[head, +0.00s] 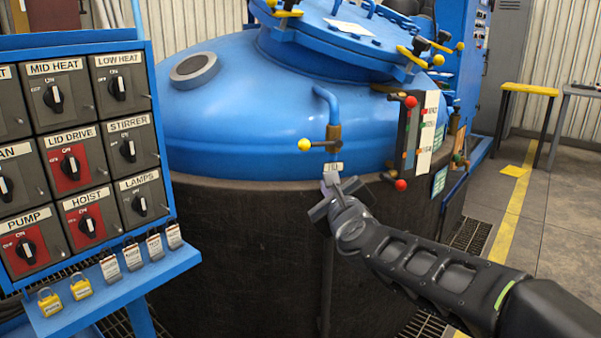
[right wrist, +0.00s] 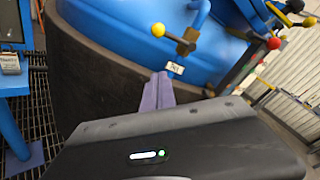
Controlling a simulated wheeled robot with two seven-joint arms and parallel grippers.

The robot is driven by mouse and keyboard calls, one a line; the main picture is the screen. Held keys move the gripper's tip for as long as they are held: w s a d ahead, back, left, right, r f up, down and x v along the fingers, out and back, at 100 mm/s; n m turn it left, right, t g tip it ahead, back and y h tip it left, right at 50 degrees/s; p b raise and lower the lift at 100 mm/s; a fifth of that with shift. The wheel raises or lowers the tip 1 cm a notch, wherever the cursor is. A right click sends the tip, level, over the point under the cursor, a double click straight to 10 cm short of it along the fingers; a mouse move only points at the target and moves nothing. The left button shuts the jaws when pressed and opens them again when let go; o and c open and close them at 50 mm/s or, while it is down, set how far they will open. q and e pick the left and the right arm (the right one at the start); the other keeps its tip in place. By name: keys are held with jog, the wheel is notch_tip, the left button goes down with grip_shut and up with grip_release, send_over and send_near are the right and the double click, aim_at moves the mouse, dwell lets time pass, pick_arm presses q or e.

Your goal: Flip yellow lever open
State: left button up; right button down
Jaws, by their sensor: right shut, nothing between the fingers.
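The yellow lever (head: 304,145) is a yellow ball on a thin rod, sticking out to the left of a brass valve (head: 333,138) on a blue pipe at the front of the furnace. It also shows in the right wrist view (right wrist: 158,30), left of the brass valve body (right wrist: 186,41). My right gripper (head: 329,178) is shut and empty, just below the valve and a small white label. Its fingers (right wrist: 157,90) point up toward the label in the right wrist view, apart from the lever. My left gripper is in neither view.
A blue panel of labelled switches (head: 83,150) stands at the left, with padlocks and tags on its lower shelf (head: 128,285). Red-balled levers (head: 410,102) sit to the right of the valve. A yellow-edged table (head: 530,89) stands back right. Open floor (head: 560,220) lies at the right.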

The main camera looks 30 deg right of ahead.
aim_at(321, 144)
jog(key=shift+d+f+m, duration=0.1)
jog(key=shift+d+m, duration=0.05)
jog(key=shift+m, duration=0.85)
jog(key=w+d+r+p, duration=0.2)
jog(key=w+d, duration=0.1)
jog(key=w, duration=0.8)
jog(key=shift+d+r, duration=0.15)
jog(key=shift+d, duration=0.05)
